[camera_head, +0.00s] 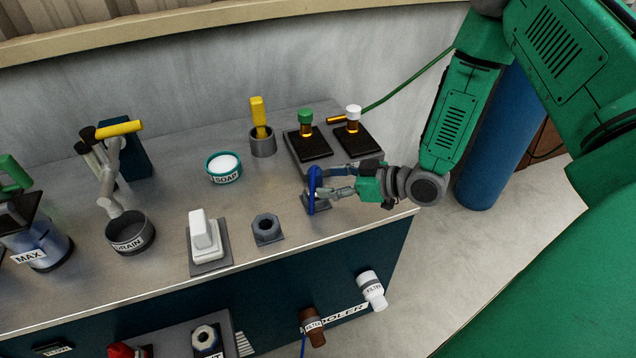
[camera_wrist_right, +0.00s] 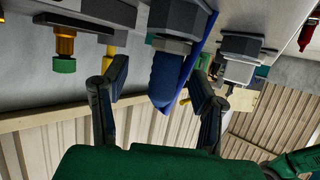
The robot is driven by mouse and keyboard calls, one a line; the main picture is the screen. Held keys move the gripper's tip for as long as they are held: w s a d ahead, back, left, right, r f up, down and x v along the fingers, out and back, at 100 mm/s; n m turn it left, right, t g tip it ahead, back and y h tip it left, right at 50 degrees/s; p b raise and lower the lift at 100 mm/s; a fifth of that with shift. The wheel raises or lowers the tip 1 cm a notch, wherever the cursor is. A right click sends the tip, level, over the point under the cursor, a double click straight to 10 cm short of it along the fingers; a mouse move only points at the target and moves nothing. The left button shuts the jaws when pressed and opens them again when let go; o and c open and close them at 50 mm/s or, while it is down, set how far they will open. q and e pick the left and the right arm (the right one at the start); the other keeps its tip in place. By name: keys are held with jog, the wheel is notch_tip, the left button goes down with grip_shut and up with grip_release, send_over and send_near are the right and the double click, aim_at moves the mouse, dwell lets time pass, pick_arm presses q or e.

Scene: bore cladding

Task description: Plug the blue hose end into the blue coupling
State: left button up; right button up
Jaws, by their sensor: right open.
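The blue hose end (camera_head: 312,188) stands upright at the front right of the bench, over a small dark base plate (camera_head: 323,208). In the right wrist view, which looks inverted, the blue piece (camera_wrist_right: 168,82) adjoins a grey hex fitting (camera_wrist_right: 171,45). I cannot tell whether it is fully seated, and no separate blue coupling shows clearly. My right gripper (camera_head: 324,182) reaches in from the right. Its fingers are open, one on either side of the blue piece (camera_wrist_right: 166,88), with gaps visible. My left gripper is not in view.
A bare grey hex fitting (camera_head: 267,228) and a white switch (camera_head: 204,235) stand left of the gripper. Dark pads with green-capped (camera_head: 305,122) and white-capped (camera_head: 353,118) fittings lie behind. A soap dish (camera_head: 224,168) and drain cup (camera_head: 130,233) are further left.

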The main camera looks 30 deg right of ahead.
aim_at(316, 182)
jog(key=w+a, duration=0.1)
jog(key=w+a+f, duration=0.1)
jog(key=a, duration=0.1)
jog(key=shift+w, duration=0.35)
jog(key=shift+w+a, duration=0.1)
jog(key=shift+a, duration=0.05)
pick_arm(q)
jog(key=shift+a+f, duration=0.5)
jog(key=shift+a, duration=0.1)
pick_arm(e)
jog(key=shift+d+f, duration=0.1)
jog(key=shift+d, duration=0.4)
grip_shut()
jog(key=shift+d, duration=0.1)
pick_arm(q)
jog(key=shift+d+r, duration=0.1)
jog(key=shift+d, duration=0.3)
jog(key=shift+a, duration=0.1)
